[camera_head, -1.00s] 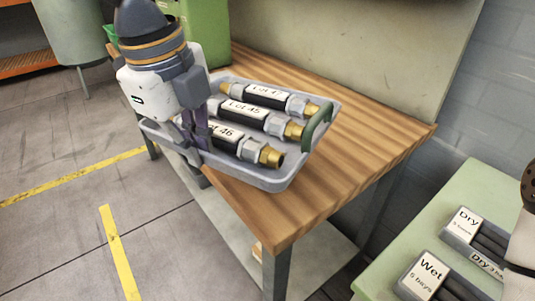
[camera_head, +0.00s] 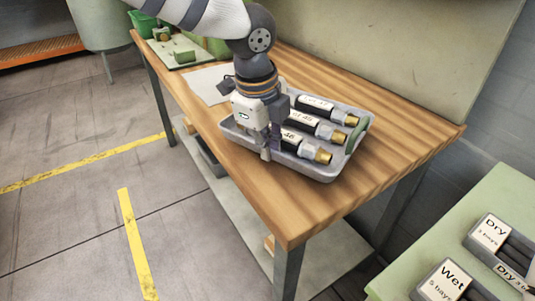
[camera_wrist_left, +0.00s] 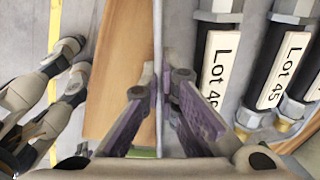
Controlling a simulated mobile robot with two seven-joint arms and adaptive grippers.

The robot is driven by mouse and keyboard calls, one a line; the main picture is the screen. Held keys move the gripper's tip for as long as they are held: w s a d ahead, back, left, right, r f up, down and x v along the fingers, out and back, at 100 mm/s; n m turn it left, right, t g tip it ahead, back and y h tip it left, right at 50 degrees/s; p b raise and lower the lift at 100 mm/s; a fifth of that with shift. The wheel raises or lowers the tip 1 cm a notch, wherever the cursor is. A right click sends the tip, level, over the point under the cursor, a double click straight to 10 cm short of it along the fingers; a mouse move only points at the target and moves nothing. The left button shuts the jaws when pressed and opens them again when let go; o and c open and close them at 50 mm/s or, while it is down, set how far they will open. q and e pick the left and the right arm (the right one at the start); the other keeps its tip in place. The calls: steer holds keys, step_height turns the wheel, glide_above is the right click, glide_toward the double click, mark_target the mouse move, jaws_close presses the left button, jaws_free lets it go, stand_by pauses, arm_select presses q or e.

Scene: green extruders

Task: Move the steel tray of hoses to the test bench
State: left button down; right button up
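The steel tray of hoses (camera_head: 349,151) is over the wooden bench top, inside its edges, and looks level; I cannot tell for sure that it rests on the wood. It holds three black hoses with steel and brass ends and white lot labels (camera_head: 302,118). My left gripper (camera_head: 268,150) points down at the tray's near-left wall. In the left wrist view its purple fingers (camera_wrist_left: 160,75) stand on either side of the thin tray wall, shut on it, with labelled hoses (camera_wrist_left: 222,65) to the right. My right gripper is not identifiable in these views.
The wooden bench (camera_head: 380,165) has clear wood right of the tray and in front. A white sheet (camera_head: 208,84) and a green-topped board (camera_head: 178,52) lie farther back. A wall panel rises behind. A pale green table (camera_head: 430,250) with Dry and Wet holders stands at lower right.

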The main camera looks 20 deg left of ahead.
arm_select(q)
steer(key=shift+f, duration=0.95)
steer(key=c, duration=1.8)
jaws_free()
steer(key=shift+s+f, duration=0.15)
step_height(320, 180, up, 12)
steer(key=s, duration=0.2)
steer(key=shift+a+p, duration=0.3)
steer(key=shift+p, duration=0.15)
arm_select(e)
steer(key=shift+w+r+t, duration=0.3)
steer(key=shift+w+r, duration=0.25)
steer(key=shift+w, duration=0.05)
steer(key=shift+s, duration=0.1)
